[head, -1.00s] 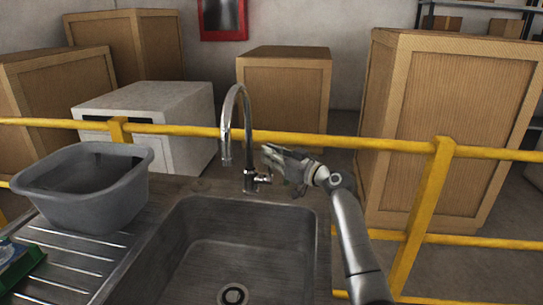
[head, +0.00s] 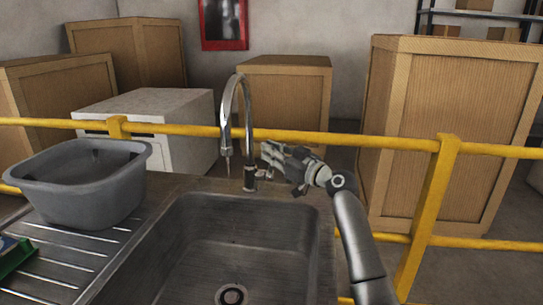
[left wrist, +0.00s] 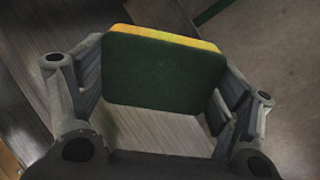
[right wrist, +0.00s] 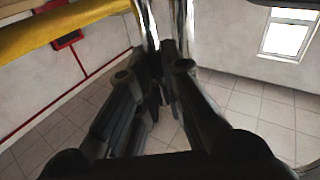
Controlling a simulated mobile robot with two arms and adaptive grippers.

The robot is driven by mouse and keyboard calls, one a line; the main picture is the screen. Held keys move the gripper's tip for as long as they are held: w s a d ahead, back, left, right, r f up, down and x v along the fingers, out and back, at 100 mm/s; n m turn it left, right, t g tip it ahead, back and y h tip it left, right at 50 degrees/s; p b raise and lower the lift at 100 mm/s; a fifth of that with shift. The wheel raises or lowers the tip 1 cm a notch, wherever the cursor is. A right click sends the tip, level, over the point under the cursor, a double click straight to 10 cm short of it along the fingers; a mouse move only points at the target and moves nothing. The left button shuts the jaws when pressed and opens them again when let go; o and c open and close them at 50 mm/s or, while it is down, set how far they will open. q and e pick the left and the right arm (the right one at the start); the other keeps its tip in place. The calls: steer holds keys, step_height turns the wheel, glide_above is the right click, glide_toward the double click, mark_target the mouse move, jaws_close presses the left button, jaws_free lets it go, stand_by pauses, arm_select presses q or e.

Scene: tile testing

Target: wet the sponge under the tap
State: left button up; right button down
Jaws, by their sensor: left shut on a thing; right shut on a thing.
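The tap (head: 247,125) is a tall chrome gooseneck behind the sink (head: 235,240). A thin pale streak shows just under its spout, perhaps water; it is too small to be sure. My right gripper (head: 268,165) is shut at the tap's lever (head: 264,173), which its fingers mostly hide. The right wrist view shows its fingers (right wrist: 160,80) close together by the chrome. The sponge (left wrist: 165,75), dark green with a yellow layer, is held between the fingers of my left gripper (left wrist: 165,90). The left gripper and sponge are outside the head view.
A grey basin (head: 85,185) stands on the ribbed drainboard (head: 75,250) left of the sink. A green object (head: 15,258) lies at the left edge. A yellow railing (head: 330,139) runs behind the counter, with wooden crates (head: 445,130) beyond. The sink bowl looks empty.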

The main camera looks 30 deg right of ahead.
steer(key=c, duration=1.5)
jaws_free()
steer(key=v, duration=1.2)
